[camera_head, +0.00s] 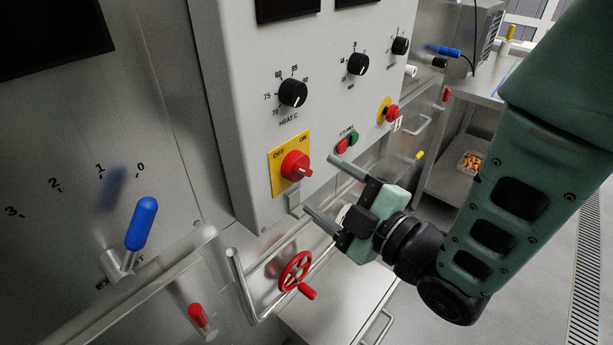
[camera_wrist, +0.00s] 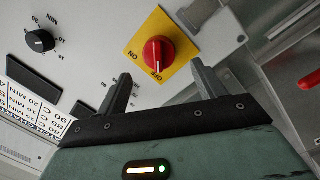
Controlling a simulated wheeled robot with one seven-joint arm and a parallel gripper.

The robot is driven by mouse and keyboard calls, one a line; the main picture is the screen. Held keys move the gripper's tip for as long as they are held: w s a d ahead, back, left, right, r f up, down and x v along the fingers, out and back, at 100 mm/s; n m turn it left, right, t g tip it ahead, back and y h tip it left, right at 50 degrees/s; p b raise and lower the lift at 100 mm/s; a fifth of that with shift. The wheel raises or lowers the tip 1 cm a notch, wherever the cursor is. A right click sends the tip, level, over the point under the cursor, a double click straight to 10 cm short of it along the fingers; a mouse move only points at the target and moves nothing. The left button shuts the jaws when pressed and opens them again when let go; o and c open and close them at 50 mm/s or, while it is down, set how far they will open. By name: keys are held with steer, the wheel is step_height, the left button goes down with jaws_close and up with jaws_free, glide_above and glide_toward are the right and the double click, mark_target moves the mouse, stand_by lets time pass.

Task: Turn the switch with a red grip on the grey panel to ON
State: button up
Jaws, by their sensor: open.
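The switch with a red grip (camera_head: 295,166) sits on a yellow plate (camera_head: 277,181) marked OFF and ON, low on the grey panel (camera_head: 235,130). In the wrist view the red grip (camera_wrist: 158,53) shows a white line pointing to the OFF label. My gripper (camera_head: 322,187) is open and empty, to the right of the switch and a little below it, apart from it. In the wrist view my gripper's fingers (camera_wrist: 160,82) stand apart, with the switch seen between and beyond their tips. Nothing hides the switch in either view.
Black dials (camera_head: 292,93), green and red buttons (camera_head: 347,141) and a red stop button (camera_head: 391,112) share the panel. A blue lever (camera_head: 141,223) stands at left. A red handwheel (camera_head: 296,271) and bent rails lie below the panel. Open space lies before the switch.

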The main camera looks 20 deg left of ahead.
mark_target(304, 173)
steer(key=shift+p+x, duration=0.6)
steer(key=shift+x, duration=2.1)
steer(key=c, duration=1)
